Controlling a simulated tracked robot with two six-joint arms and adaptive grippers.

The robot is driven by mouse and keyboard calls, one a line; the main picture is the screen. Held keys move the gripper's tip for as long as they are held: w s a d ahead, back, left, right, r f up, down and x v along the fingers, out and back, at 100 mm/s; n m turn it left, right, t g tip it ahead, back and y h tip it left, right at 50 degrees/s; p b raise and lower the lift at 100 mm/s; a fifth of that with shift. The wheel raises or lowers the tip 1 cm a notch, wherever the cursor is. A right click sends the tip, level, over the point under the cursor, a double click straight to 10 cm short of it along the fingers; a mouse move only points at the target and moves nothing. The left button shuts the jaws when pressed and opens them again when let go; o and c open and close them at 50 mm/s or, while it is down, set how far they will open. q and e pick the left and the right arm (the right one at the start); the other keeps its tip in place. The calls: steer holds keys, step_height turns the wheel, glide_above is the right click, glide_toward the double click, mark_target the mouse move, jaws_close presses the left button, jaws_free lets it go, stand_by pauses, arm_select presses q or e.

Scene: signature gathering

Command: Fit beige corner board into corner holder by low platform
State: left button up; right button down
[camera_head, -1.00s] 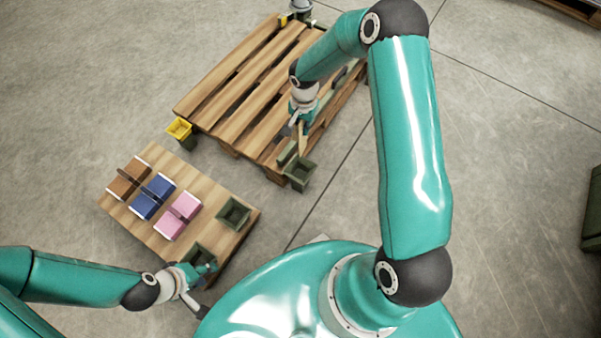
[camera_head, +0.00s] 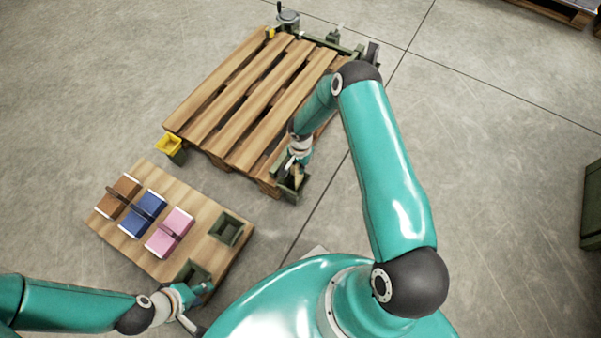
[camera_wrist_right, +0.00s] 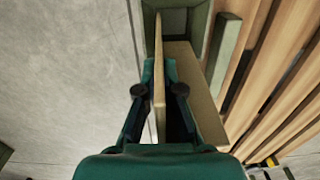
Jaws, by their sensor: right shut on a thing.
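The beige corner board (camera_wrist_right: 208,105) is L-shaped and shows large in the right wrist view; in the head view a bit of it (camera_head: 298,174) shows below my right gripper. My right gripper (camera_wrist_right: 160,72) is shut on it, one finger on each side of one flange. The green corner holder (camera_head: 289,190) stands at the near right corner of the low slatted platform (camera_head: 222,140). In the right wrist view the board's far end overlaps the mouth of the holder (camera_wrist_right: 200,22); I cannot tell how deep it sits. My left gripper (camera_head: 198,306) is open and empty at lower left.
A wooden board (camera_head: 150,258) on the left carries brown, blue and pink (camera_head: 169,232) blocks and two green bins (camera_head: 227,229). A yellow-topped holder (camera_head: 169,146) stands by the platform's left corner. Green fittings (camera_head: 333,38) line the platform's far edge.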

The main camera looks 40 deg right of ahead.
step_height(320, 180, down, 4)
steer(key=shift+f+b, duration=0.1)
steer(key=shift+b, duration=0.4)
steer(key=c, duration=1.3)
jaws_free()
step_height(320, 180, up, 11)
steer(key=p, duration=0.2)
steer(key=shift+d+p, duration=0.1)
steer(key=shift+p, duration=0.25)
steer(key=shift+s+r, duration=0.1)
steer(key=shift+r, duration=0.3)
steer(key=s+a+r+n+y, duration=0.1)
steer(key=s+a+n+y, duration=0.2)
steer(key=a, duration=0.5)
steer(key=s+a+r+n+y, duration=0.1)
steer(key=s+a+n, duration=0.2)
steer(key=s+a, duration=0.4)
steer(key=s+a+n, duration=0.1)
steer(key=s+a, duration=0.1)
steer(key=s+a+r+n, duration=0.1)
steer(key=s+n, duration=0.1)
steer(key=s, duration=0.1)
steer(key=s+a+r+n, duration=0.1)
steer(key=s+a+n, duration=0.1)
steer(key=s, duration=0.1)
steer(key=shift+a+r, duration=0.25)
steer(key=shift+a, duration=0.1)
